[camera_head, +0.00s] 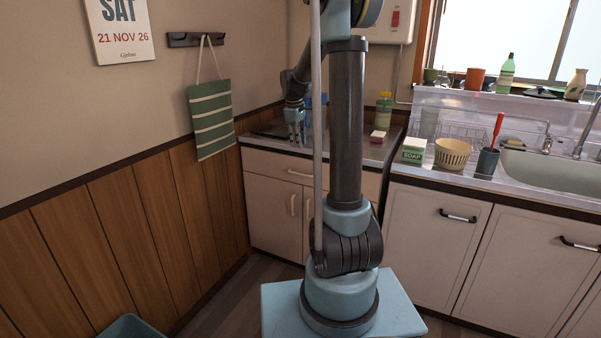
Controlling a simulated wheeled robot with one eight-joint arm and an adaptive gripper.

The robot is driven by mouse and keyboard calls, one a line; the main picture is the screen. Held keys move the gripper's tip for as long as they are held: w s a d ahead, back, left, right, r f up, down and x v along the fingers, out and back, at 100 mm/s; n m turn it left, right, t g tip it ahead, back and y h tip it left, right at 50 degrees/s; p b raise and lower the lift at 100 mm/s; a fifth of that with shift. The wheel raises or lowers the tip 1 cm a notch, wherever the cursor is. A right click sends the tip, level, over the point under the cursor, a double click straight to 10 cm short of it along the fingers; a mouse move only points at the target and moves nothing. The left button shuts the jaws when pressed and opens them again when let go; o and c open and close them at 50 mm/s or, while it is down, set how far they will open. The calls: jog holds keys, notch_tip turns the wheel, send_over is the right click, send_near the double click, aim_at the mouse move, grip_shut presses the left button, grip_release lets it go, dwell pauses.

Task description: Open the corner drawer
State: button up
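The corner cabinet stands in the back corner, left of the sink unit. Its wide white drawer front (268,168) sits just under the countertop and looks shut. A pale horizontal handle (300,173) shows on it, close to the left of my arm. My arm and column hide the drawer's middle and part of its right side. My gripper (297,138) points down at about countertop height, above and in front of the drawer in the picture. It appears apart from the handle. The fingers are too small to tell open from shut.
Two cabinet doors (271,210) with upright handles are below the drawer. The sink unit (425,240) stands at right with dark handles. A soap box (413,150), basket (452,153) and bottle (383,110) stand on the counters. A striped towel (210,118) hangs left. A blue bin (132,328) is at lower left.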

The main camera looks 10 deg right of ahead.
aim_at(301, 174)
jog(key=f, duration=0.5)
jog(key=w+d+f, duration=0.1)
jog(key=f, duration=0.4)
jog(key=w+f, duration=0.1)
jog(key=f, duration=0.3)
jog(key=shift+w+d+f, duration=0.1)
jog(key=shift+d+f, duration=0.25)
jog(key=shift+f, duration=0.05)
grip_shut()
